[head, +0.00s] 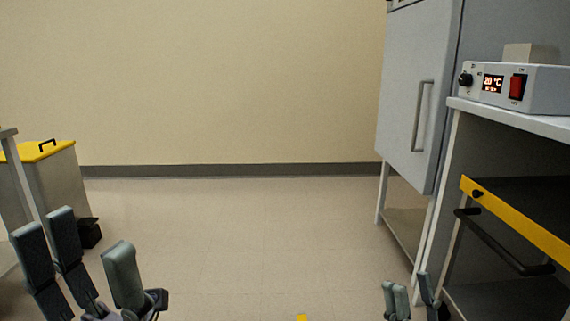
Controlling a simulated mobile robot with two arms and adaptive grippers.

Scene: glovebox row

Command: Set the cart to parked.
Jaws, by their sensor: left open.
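A cart-like frame with a yellow front edge (517,219), a dark top and a black handle bar (503,246) stands at the right, under the white bench. A black knob (477,194) sits at the left end of the yellow edge. I cannot tell its parked state, and its lower part is cut off by the picture. My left gripper (92,262) is open and empty at the lower left, far from it. My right gripper (412,290) shows at the bottom edge, left of the frame and lower in the picture, with its fingers apart and nothing visible between them.
A controller with a lit display and red switch (517,87) sits on the white bench (510,116). A tall grey cabinet (415,100) stands behind. A grey bin with a yellow lid (42,150) is at the left. A small yellow patch (301,317) shows at the bottom. The middle floor is clear.

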